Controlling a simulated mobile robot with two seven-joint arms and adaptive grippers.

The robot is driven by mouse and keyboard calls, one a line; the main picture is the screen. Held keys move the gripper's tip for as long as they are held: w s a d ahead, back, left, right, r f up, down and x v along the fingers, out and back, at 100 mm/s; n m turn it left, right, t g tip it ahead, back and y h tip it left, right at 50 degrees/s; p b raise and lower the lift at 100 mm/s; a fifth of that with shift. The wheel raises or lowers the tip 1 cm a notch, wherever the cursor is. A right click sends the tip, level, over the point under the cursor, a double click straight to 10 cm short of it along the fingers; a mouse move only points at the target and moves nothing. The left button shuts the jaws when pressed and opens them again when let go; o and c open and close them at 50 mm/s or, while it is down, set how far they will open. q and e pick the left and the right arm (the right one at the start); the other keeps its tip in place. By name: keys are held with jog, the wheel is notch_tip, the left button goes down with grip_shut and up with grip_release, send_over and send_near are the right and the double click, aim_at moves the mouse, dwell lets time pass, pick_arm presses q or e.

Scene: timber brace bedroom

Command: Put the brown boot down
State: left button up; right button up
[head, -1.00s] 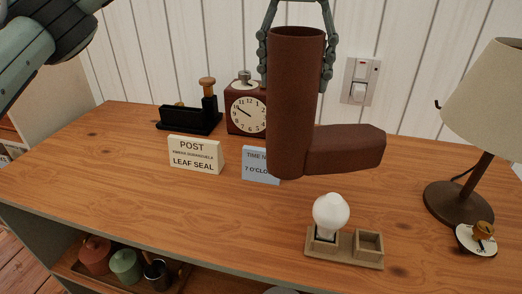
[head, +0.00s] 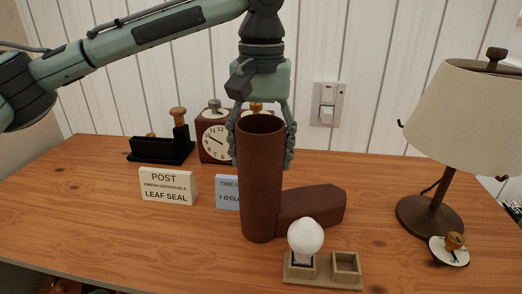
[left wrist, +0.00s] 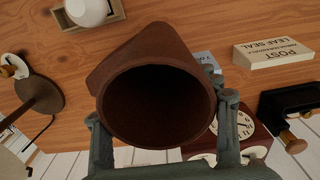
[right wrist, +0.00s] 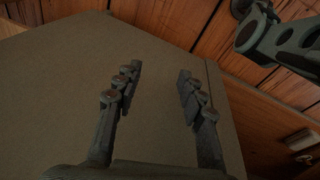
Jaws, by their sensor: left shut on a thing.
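The brown boot (head: 261,190) is upright, with its foot pointing right, at the middle of the wooden desk top (head: 120,235). Its sole appears at or very near the desk surface; I cannot tell whether it touches. My left gripper (head: 262,135) comes from above and is shut on the boot's shaft near the top opening. In the left wrist view the boot's dark round opening (left wrist: 157,105) fills the middle between the fingers. My right gripper (right wrist: 155,92) shows only in the right wrist view, its fingers apart with nothing between them.
A white bulb (head: 305,237) in a wooden holder (head: 345,280) stands close in front of the boot. A lamp (head: 430,215) and a small dial (head: 449,251) are at right. A clock (head: 214,141), a POST sign (head: 168,187) and a blue card (head: 227,192) stand left of the boot.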

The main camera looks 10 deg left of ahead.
pick_arm(q)
jog(key=o, duration=1.9)
